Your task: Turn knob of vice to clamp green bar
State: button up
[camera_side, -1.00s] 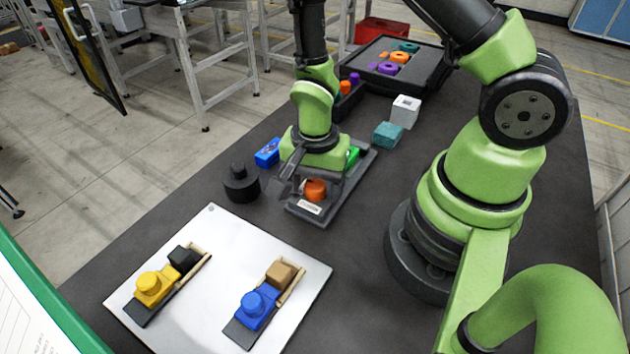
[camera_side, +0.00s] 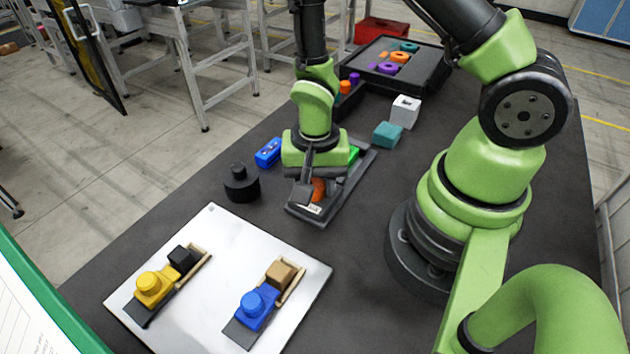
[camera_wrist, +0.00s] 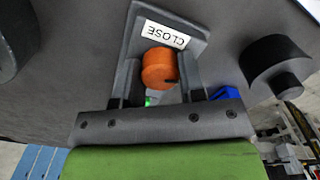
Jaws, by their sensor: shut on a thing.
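The vice (camera_side: 328,208) is a dark grey fixture on the black table, with a white label; in the wrist view the label (camera_wrist: 165,35) reads CLOSE. Its orange knob (camera_wrist: 159,68) sits between the two fingers of my gripper (camera_wrist: 160,72), which is shut on it. In the side view the knob (camera_side: 319,189) is partly hidden by my gripper (camera_side: 312,190). The green bar (camera_side: 353,154) shows only in part behind my gripper; in the wrist view a small bright green patch (camera_wrist: 148,101) shows below the knob. I cannot tell how tightly the vice holds the bar.
A blue block (camera_side: 268,152) and a black stepped cylinder (camera_side: 240,184) stand left of the vice. Teal (camera_side: 388,134) and white (camera_side: 405,111) blocks stand behind it. A white plate (camera_side: 213,240) with yellow and blue fixtures lies in front. A parts tray (camera_side: 440,72) is at the back.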

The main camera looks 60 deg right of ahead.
aim_at(316, 184)
jog(key=n, duration=1.1)
jog(key=shift+n, duration=1.6)
jog(key=o, duration=0.9)
jog(key=shift+o, duration=0.2)
notch_tip(316, 184, up, 10)
jog(key=shift+r, duration=0.1)
